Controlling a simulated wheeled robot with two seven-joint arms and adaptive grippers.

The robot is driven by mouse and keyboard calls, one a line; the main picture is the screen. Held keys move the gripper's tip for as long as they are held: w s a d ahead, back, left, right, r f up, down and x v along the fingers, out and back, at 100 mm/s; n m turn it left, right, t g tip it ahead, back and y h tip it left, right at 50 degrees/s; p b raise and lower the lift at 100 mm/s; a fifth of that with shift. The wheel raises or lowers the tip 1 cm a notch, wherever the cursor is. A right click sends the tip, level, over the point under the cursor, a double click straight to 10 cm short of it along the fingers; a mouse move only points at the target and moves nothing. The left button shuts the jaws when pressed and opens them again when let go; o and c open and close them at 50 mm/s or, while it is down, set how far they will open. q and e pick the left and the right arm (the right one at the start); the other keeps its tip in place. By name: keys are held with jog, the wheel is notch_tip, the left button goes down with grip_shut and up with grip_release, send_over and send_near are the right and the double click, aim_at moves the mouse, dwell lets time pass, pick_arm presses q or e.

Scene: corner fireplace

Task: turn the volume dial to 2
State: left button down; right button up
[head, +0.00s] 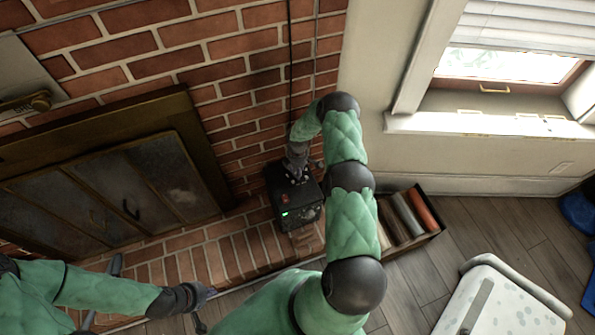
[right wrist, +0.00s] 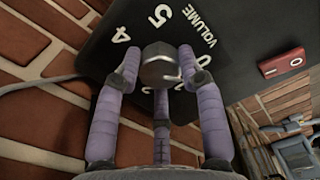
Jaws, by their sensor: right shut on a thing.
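The volume dial (right wrist: 158,66) is a round grey knob on the dark face of a black box (head: 290,206). The numbers 4, 5 and 0 and the word VOLUME show around it in the right wrist view; other numbers are hidden behind my fingers. I cannot tell for sure which number the dial points to. My right gripper (right wrist: 157,74) is shut on the dial, its purple-grey fingers around the knob. In the head view the right gripper (head: 296,163) is at the top of the box. My left gripper (head: 202,295) is low, over the hearth edge, away from the box.
A red rocker switch (right wrist: 283,62) is on the box beside the dial. The box stands on the brick hearth (head: 200,258) against the brick wall. A crate of logs (head: 412,222) is to its right, and a fireplace door (head: 110,195) is to its left.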

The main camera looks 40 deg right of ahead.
jog(key=m, duration=0.1)
jog(key=m+b, duration=0.1)
jog(key=m, duration=0.2)
jog(key=shift+w+a+f+m+b, duration=0.1)
jog(key=shift+a+f+m+b, duration=0.05)
jog(key=shift+a+m+b, duration=0.2)
jog(key=m+b, duration=0.2)
jog(key=m, duration=0.3)
jog(key=shift+d, duration=0.15)
jog(key=m+b, duration=0.1)
jog(key=m, duration=0.4)
jog(key=shift+w+m+b, duration=0.15)
jog(key=shift+m+b, duration=0.2)
jog(key=shift+d+m+b, duration=0.15)
jog(key=shift+m+b, duration=0.3)
jog(key=shift+m, duration=1.35)
jog(key=shift+d+r, duration=0.1)
jog(key=shift+r, duration=0.1)
jog(key=o, duration=1.1)
jog(key=shift+o, duration=0.2)
notch_tip(320, 180, up, 12)
